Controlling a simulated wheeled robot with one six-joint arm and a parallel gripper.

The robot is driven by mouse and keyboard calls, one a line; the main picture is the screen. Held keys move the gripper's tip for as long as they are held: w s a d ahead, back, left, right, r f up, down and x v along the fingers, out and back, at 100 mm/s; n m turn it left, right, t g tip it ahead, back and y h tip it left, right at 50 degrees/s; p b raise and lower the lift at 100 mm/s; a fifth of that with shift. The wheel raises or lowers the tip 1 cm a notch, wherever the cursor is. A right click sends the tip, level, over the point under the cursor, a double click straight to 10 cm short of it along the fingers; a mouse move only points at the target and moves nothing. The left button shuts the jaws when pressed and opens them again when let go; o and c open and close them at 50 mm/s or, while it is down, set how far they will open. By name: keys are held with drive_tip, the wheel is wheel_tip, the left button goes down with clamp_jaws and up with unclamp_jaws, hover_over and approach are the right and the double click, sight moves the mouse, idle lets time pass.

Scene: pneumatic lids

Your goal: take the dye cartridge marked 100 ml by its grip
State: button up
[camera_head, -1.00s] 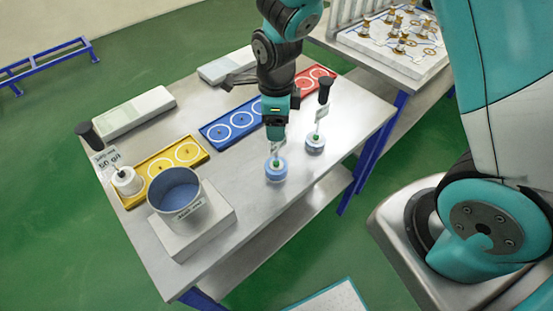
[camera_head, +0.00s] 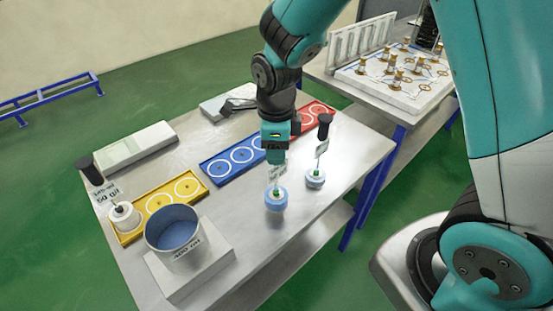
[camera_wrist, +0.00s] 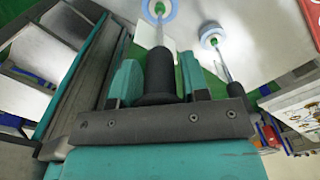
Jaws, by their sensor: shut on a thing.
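My gripper (camera_head: 275,151) points down over the right part of the steel table. It is shut on the black grip (camera_wrist: 159,72) of a cartridge, between the teal fingers in the wrist view. This cartridge has a blue and white round body (camera_head: 276,200), a green centre and a small tag (camera_head: 277,174) whose marking I cannot read. It hangs upright below the grip; whether it touches the table is unclear. A similar cartridge (camera_head: 315,180) stands just to the right, with its black grip (camera_head: 325,124) free. It also shows in the wrist view (camera_wrist: 211,36).
A blue-lined pot (camera_head: 190,249) stands on a white block at the front left. Blue (camera_head: 213,180) and red trays (camera_head: 303,125) lie behind my gripper. Bare table lies left of the held cartridge.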

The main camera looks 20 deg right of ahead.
wheel_tip(320, 180, up, 17)
drive_tip(key=b, duration=0.2)
drive_tip(key=shift+r, duration=0.15)
